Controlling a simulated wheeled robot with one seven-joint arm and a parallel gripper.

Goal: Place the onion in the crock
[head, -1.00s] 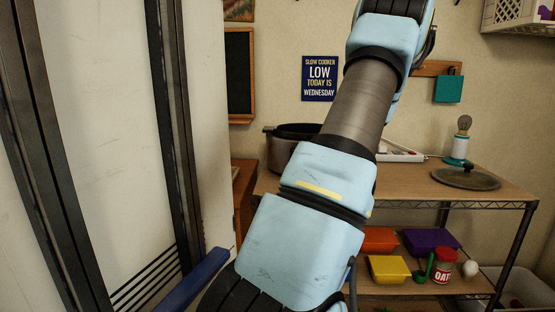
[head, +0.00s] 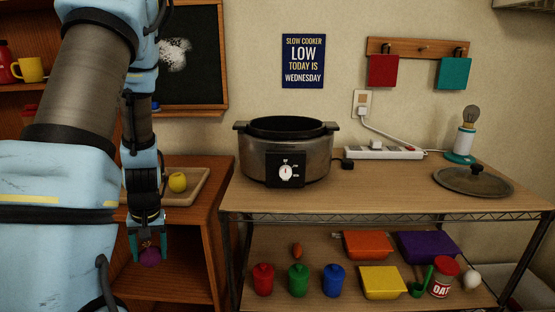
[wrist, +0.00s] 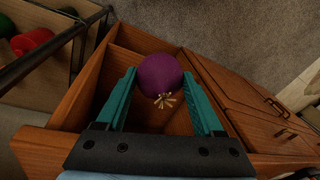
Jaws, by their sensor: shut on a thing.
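A purple onion (head: 150,256) is held between the teal fingers of my gripper (head: 147,245), at the lower left of the head view, in front of the wooden cabinet. In the wrist view the onion (wrist: 160,77) sits between the fingertips of my gripper (wrist: 162,88), its roots toward the camera. The crock (head: 288,155) is a dark, open-topped slow cooker with a dial on its front, standing on the wooden table to the right of my gripper and higher than it. Its inside bottom is hidden. Its lid (head: 473,181) lies apart on the table's right side.
A wooden tray (head: 200,183) with a yellow fruit (head: 177,182) stands on the cabinet. A power strip (head: 384,153) and a lamp (head: 463,138) are behind on the table (head: 385,196). Coloured jars and boxes fill the lower shelf. Bare tabletop lies between crock and lid.

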